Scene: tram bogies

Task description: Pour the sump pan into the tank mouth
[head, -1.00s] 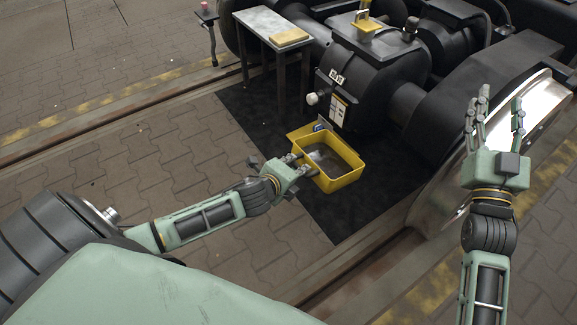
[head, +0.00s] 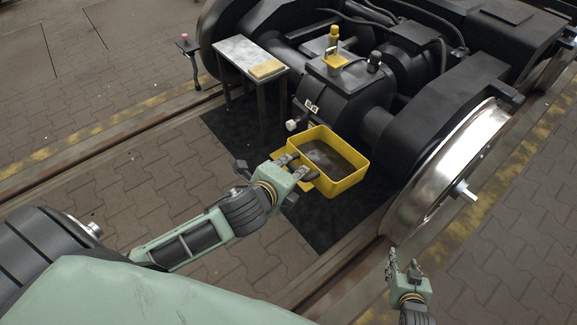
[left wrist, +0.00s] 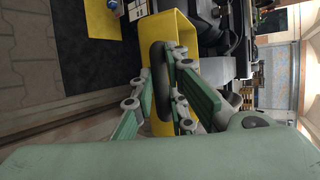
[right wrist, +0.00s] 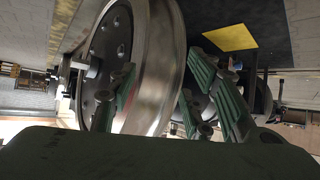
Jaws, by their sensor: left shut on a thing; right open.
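The yellow sump pan (head: 347,184) is up near the front of the black tank housing (head: 345,92) in the head view, with dark contents in it. The left wrist view shows the pan (left wrist: 162,124) at the fingers (left wrist: 180,72). A yellow square fitting (head: 335,61) sits on top of the housing, behind and above the pan; I cannot make out the tank mouth's opening. The pan looks roughly level. My right gripper (head: 403,266) is open and empty at the lower right, away from the pan.
A grey side table (head: 238,50) with a tan block (head: 267,69) stands left of the housing. A large steel wheel (head: 455,170) is on the right. A dark mat (head: 312,225) lies below the pan, with a yellow square patch (right wrist: 230,37) on it.

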